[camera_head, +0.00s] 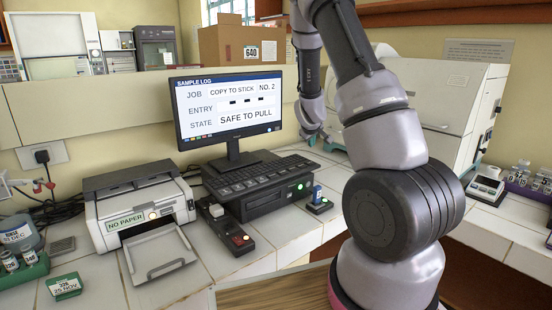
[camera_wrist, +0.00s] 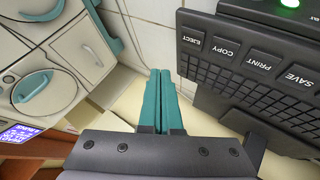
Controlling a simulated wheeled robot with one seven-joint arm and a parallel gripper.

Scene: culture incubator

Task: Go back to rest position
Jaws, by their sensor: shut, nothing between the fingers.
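My gripper (camera_wrist: 160,76) shows in the wrist view with its two teal fingers together and nothing between them. The black keyboard with EJECT, COPY, PRINT and SAVE keys (camera_wrist: 250,62) is to the right of the fingers, apart from them in the picture. In the head view my arm rises in front of the bench and bends over at the top. Its wrist end hangs just right of the monitor (camera_head: 228,110), and the fingers cannot be made out clearly there. The monitor reads COPY TO STICK, NO. 2, SAFE TO PULL.
The keyboard (camera_head: 262,174) lies on a black unit with a green light. A small blue-topped item (camera_head: 318,194) stands to its right. A printer (camera_head: 140,207) marked NO PAPER is at left. A large pale machine (camera_head: 440,105) stands behind my arm. Front bench tiles are partly clear.

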